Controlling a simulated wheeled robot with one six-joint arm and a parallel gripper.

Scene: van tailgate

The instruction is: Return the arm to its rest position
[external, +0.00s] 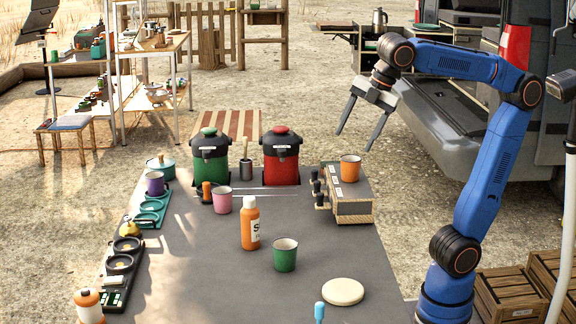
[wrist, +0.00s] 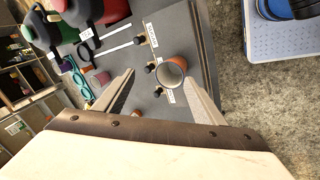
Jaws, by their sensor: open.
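My blue arm (external: 485,175) rises from the right side of the grey table and bends over at the top. My gripper (external: 358,138) hangs in the air above and to the right of the table's far end, fingers pointing down. Its fingers are spread apart with nothing between them. In the wrist view, the open fingers (wrist: 160,98) frame an orange cup (wrist: 172,72) that lies beyond them, apart from the gripper. In the external view, the orange cup (external: 350,168) stands on a dark box with several knobs (external: 352,208).
On the grey table (external: 205,285) stand green (external: 210,160) and red (external: 281,160) dispensers, an orange bottle (external: 250,222), a green cup (external: 285,255), a pink cup (external: 222,200) and a cream disc (external: 342,291). The van tailgate (external: 440,120) is behind my arm. Wooden crates (external: 510,292) stand at right.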

